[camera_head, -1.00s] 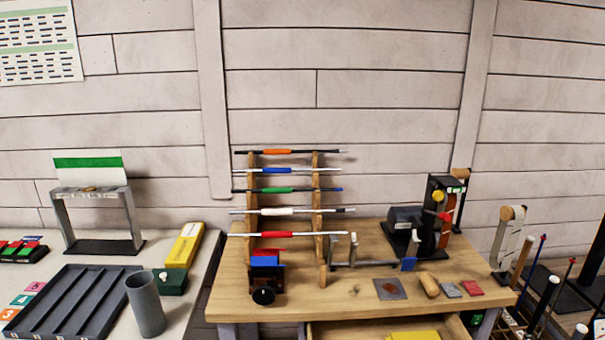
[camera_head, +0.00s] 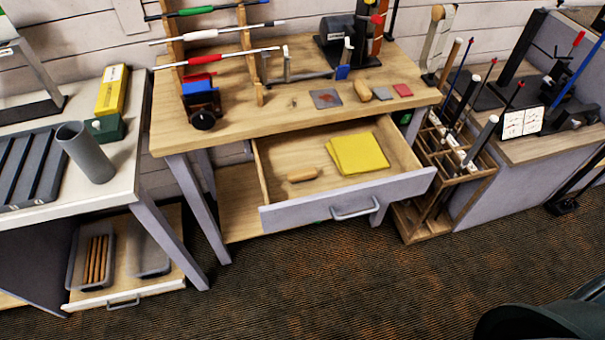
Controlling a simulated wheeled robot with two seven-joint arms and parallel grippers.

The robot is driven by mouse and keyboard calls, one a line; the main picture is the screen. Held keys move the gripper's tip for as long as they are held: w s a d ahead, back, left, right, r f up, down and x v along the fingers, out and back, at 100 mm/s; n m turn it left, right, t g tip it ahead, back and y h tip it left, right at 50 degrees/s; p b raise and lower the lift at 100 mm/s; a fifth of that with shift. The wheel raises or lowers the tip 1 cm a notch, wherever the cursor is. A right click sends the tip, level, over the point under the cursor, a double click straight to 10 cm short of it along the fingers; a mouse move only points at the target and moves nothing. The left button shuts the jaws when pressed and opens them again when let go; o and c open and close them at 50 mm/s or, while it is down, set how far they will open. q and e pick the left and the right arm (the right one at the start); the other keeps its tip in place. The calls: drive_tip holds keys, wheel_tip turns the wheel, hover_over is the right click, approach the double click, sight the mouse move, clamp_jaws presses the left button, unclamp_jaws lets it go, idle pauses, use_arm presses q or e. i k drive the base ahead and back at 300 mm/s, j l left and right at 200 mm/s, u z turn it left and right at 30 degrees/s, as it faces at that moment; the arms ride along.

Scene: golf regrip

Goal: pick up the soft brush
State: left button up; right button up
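I cannot surely tell which object is the soft brush. A small tan wooden piece (camera_head: 302,174), perhaps a brush handle, lies in the open drawer (camera_head: 318,214), left of a folded yellow cloth (camera_head: 357,153). Another rounded tan wooden piece (camera_head: 362,90) lies on the wooden workbench top (camera_head: 270,110), between a grey square with a reddish mark (camera_head: 325,98) and small grey and red blocks (camera_head: 402,90). Bristles are too small to make out on either. Neither of my grippers is in view.
A shaft rack (camera_head: 216,34) and a red-blue vise (camera_head: 201,101) stand on the bench's left. A white table with a grey cup (camera_head: 86,152) is further left. A wooden club stand (camera_head: 455,178) is at the right. The drawer juts out over open carpet (camera_head: 330,285).

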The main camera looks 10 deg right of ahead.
sight(301, 175)
drive_tip(key=i+j, duration=0.15)
drive_tip(key=j, duration=0.2)
drive_tip(key=i+j, duration=0.15)
drive_tip(key=j, duration=0.2)
drive_tip(key=i+j, duration=0.1)
drive_tip(key=j, duration=0.25)
drive_tip(key=i+j, duration=0.15)
drive_tip(key=j, duration=0.25)
drive_tip(key=i+j, duration=0.15)
drive_tip(key=j, duration=0.2)
drive_tip(key=z, duration=1.2)
